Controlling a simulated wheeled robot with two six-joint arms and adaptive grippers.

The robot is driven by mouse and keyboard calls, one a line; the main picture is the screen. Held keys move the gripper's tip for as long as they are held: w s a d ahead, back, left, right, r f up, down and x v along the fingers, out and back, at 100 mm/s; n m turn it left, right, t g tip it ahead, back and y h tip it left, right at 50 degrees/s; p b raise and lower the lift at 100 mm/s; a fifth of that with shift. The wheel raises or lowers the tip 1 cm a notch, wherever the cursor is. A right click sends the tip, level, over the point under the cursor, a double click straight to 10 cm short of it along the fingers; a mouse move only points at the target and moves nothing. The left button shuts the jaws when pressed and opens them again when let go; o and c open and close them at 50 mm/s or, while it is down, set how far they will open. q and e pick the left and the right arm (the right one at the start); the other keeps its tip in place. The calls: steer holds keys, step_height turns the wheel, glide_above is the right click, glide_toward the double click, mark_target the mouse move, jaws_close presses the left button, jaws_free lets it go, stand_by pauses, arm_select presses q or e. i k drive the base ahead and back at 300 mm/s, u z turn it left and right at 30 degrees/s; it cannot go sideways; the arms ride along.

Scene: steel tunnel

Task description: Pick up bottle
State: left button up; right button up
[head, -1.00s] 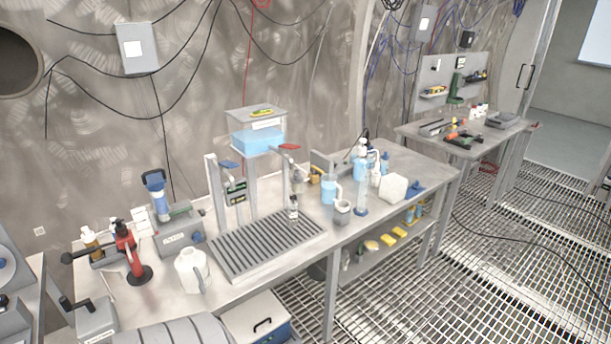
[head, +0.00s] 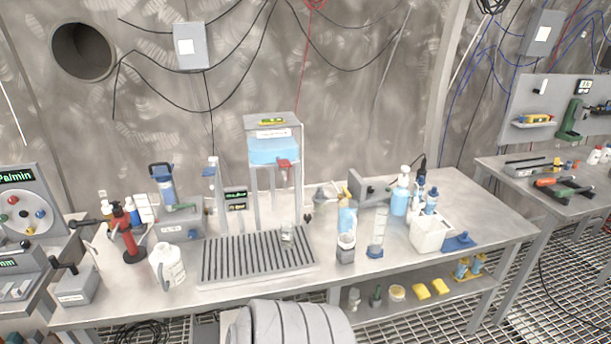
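Several bottles stand on the steel workbench (head: 215,300); the frames do not show which one the task names. A small clear bottle (head: 287,235) stands on the slatted drain grate under the dispenser. A white jug with a handle (head: 168,266) stands left of the grate. A blue squeeze bottle (head: 347,217) with a yellow top and a blue bottle with a white top (head: 400,199) stand on the right half. A smaller blue-topped bottle (head: 431,200) is beside them. Neither of my grippers is in view.
The dispenser frame with its blue tank (head: 274,150) rises behind the grate (head: 250,265). A grey cup (head: 346,248), a clear cylinder (head: 377,240) and a white canister (head: 431,234) stand right of it. A grey ribbed rounded thing (head: 290,325) fills the bottom foreground.

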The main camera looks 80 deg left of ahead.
mark_target(286, 225)
steer(key=u, duration=0.4)
steer(key=i, duration=0.85)
steer(key=u, duration=1.45)
steer(key=i, duration=0.65)
steer(key=u, duration=0.65)
